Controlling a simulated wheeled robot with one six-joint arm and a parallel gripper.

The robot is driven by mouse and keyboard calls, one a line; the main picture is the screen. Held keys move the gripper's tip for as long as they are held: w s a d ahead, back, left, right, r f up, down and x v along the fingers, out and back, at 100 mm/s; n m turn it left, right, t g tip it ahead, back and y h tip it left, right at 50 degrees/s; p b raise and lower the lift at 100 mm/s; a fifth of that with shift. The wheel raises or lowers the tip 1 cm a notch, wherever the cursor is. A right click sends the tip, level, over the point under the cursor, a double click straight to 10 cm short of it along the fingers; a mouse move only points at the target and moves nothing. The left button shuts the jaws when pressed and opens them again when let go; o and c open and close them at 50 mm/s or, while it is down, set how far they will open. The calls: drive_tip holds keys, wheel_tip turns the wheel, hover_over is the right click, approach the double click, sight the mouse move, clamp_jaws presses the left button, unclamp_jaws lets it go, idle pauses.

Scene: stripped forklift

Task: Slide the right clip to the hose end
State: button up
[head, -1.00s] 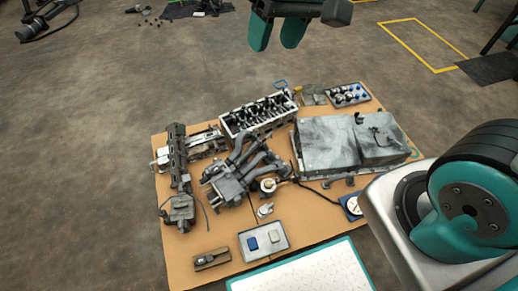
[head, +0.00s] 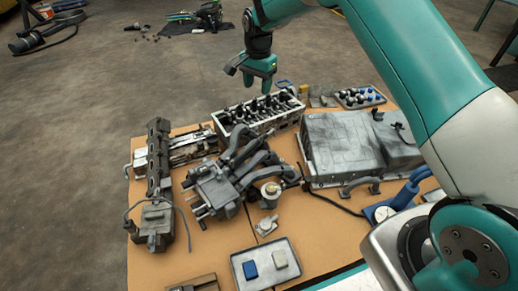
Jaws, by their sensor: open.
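My gripper (head: 264,82) points down in the upper middle of the head view. It is above and behind the black-and-silver engine head and appears clear of the parts, with nothing visible between its teal fingers. Grey branching pipes (head: 248,158), possibly hoses, run from a dark unit in the middle of the brown board. A thin dark hose or cable (head: 328,203) curves below the large grey case. I cannot make out the right clip or tell which hose end is meant; they are too small or hidden.
The engine head (head: 232,122) and grey case (head: 345,150) stand on the board (head: 205,255). A long dark part (head: 158,165) stands left. My arm covers the right.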

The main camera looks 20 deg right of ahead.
drive_tip(key=m+b, duration=0.1)
hover_over(259, 139)
wheel_tip(259, 139, down, 5)
wheel_tip(259, 139, down, 17)
drive_tip(key=b, duration=0.8)
drive_tip(key=shift+s+f, duration=0.1)
drive_tip(key=shift+c, duration=0.2)
